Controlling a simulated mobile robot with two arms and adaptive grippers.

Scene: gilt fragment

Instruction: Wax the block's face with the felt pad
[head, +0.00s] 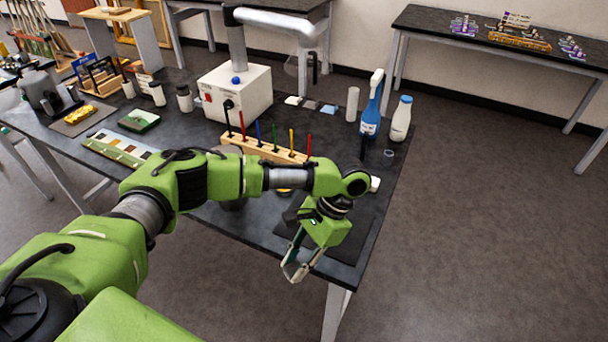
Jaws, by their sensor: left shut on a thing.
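My left gripper (295,268) hangs at the near right edge of the black bench (385,190), pointing down. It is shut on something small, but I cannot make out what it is. A small whitish thing (375,184) shows just right of my left wrist, mostly hidden by it; I cannot tell whether it is the block. A bit of yellow (285,191) shows under my left forearm. I cannot identify the felt pad or the block. My right gripper is not in view.
A wooden rack (262,149) with several coloured tools stands behind my arm. Behind it is a white fume-extractor box (236,92). A blue spray bottle (370,119) and a white bottle (401,119) stand at the right. The floor right of the bench is clear.

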